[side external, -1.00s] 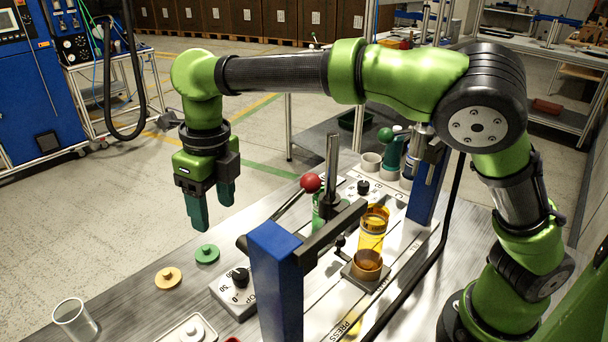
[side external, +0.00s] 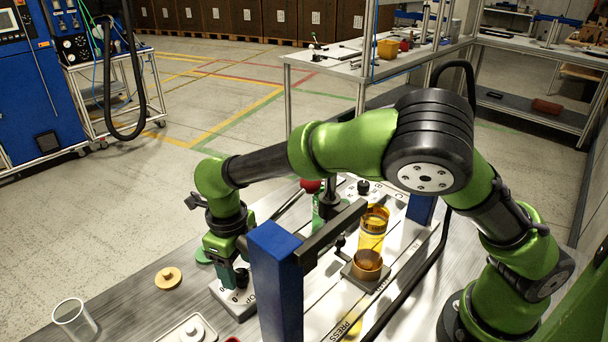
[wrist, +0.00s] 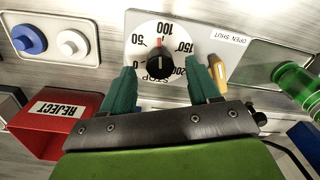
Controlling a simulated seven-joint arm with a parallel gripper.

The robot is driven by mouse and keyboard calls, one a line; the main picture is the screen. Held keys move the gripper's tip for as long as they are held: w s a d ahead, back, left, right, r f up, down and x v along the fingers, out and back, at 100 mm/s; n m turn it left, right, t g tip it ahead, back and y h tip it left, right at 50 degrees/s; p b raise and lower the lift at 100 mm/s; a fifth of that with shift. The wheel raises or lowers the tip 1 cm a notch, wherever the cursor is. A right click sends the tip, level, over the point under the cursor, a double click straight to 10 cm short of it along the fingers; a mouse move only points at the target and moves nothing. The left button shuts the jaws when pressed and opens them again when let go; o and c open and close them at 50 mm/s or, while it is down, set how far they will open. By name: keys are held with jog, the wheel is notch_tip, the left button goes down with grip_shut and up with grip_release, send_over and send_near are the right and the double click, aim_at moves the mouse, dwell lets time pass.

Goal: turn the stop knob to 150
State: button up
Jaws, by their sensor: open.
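The stop knob (wrist: 160,62) is a black dial on a white round scale marked 0 to 200. Its red mark points up, at about 100. It also shows in the side external view (side external: 242,278), on its pale box (side external: 236,304) beside the blue post. My gripper (wrist: 160,72) is open, with one green finger on each side of the knob in the wrist view. A gap shows between the knob and each finger. In the side external view my gripper (side external: 232,278) is low over the box, pointing down; its far finger is partly hidden.
A blue post (side external: 274,285) stands close to the right of my gripper. The wrist view shows a red REJECT bin (wrist: 68,115), an orange OPEN/SHUT lever (wrist: 217,72), a green cylinder (wrist: 293,78), and blue (wrist: 29,39) and white (wrist: 72,43) buttons.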

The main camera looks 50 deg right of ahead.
jog(key=shift+f, duration=0.8)
jog(key=shift+c, duration=0.4)
jog(key=c, duration=1)
jog(key=shift+o, duration=0.2)
jog(key=shift+m, duration=0.3)
jog(key=m, duration=0.9)
jog(key=shift+m, duration=0.4)
jog(key=shift+m+g, duration=0.3)
jog(key=shift+m, duration=1.6)
